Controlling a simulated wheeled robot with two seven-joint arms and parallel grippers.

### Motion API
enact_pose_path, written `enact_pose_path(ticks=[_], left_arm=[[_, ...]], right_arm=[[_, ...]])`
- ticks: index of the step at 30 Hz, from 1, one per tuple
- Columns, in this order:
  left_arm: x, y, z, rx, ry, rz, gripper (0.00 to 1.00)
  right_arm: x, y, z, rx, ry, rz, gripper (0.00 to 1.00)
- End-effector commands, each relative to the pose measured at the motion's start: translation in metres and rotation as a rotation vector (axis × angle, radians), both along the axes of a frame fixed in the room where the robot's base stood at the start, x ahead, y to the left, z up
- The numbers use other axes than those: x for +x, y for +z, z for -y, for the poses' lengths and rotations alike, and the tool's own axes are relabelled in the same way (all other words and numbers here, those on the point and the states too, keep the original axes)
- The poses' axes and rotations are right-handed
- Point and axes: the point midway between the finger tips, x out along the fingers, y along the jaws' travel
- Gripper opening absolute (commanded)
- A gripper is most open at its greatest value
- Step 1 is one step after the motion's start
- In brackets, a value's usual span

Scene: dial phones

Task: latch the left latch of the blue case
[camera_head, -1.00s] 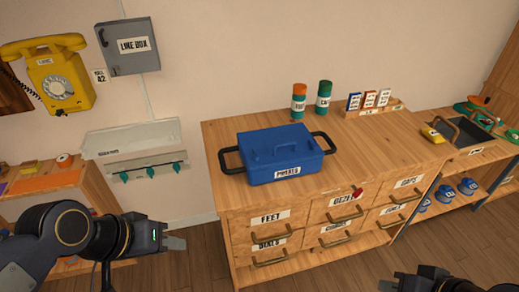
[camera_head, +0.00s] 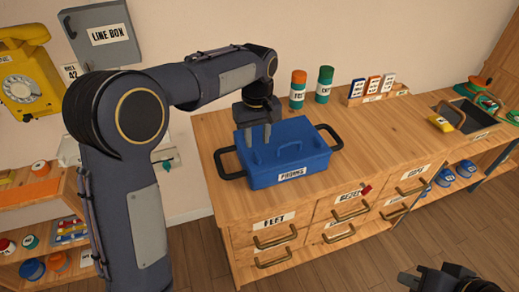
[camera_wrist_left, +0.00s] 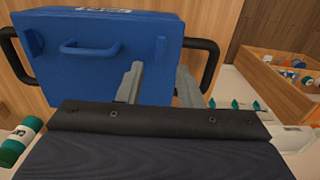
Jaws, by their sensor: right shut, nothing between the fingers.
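The blue case (camera_head: 303,166) stands closed on the wooden cabinet top, with black side handles and a lid handle. It also shows in the left wrist view (camera_wrist_left: 95,75), turned around, with a raised blue tab (camera_wrist_left: 160,50) near the end by my gripper and another tab (camera_wrist_left: 33,42) at the far end. I cannot tell how either latch is set. My left gripper (camera_head: 258,134) points down over the left part of the case lid. Its fingers (camera_wrist_left: 158,85) are apart, with nothing visible gripped. My right gripper (camera_head: 404,280) is shut and empty at the lower right, away from the case.
The cabinet top (camera_head: 370,130) is clear right of the case. An orange-capped bottle (camera_head: 298,90) and a green-capped bottle (camera_head: 324,85) stand behind it. A small card rack (camera_head: 375,92) is beside them. A yellow wall phone (camera_head: 28,75) and a grey line box (camera_head: 102,34) hang left.

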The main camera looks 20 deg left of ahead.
Motion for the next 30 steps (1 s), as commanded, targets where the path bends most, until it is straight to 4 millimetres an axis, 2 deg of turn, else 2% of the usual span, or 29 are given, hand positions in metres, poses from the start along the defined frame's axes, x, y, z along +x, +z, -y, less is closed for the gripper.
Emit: enact_pose_path(ticks=[3, 9, 13, 21, 29, 30], left_arm=[[-0.001, -0.023, 0.000, 0.002, -0.001, -0.005, 0.33], [-0.001, -0.049, -0.001, 0.000, -0.001, -0.004, 0.33], [-0.001, -0.057, 0.000, -0.001, -0.001, -0.002, 0.33], [-0.001, -0.059, 0.000, -0.001, -0.002, 0.000, 0.33], [-0.001, -0.059, 0.000, -0.001, -0.002, 0.000, 0.00], [-0.001, -0.059, 0.000, -0.001, -0.002, 0.000, 0.00]], right_arm=[[0.000, -0.002, 0.000, 0.000, 0.000, 0.000, 0.00], [0.000, -0.003, 0.000, 0.000, 0.000, 0.000, 0.00], [0.000, -0.003, 0.000, 0.000, 0.000, 0.000, 0.00], [0.000, -0.003, 0.000, 0.000, 0.000, 0.000, 0.00], [0.000, -0.003, 0.000, 0.000, 0.000, 0.000, 0.00], [0.000, -0.003, 0.000, 0.000, 0.000, 0.000, 0.00]])
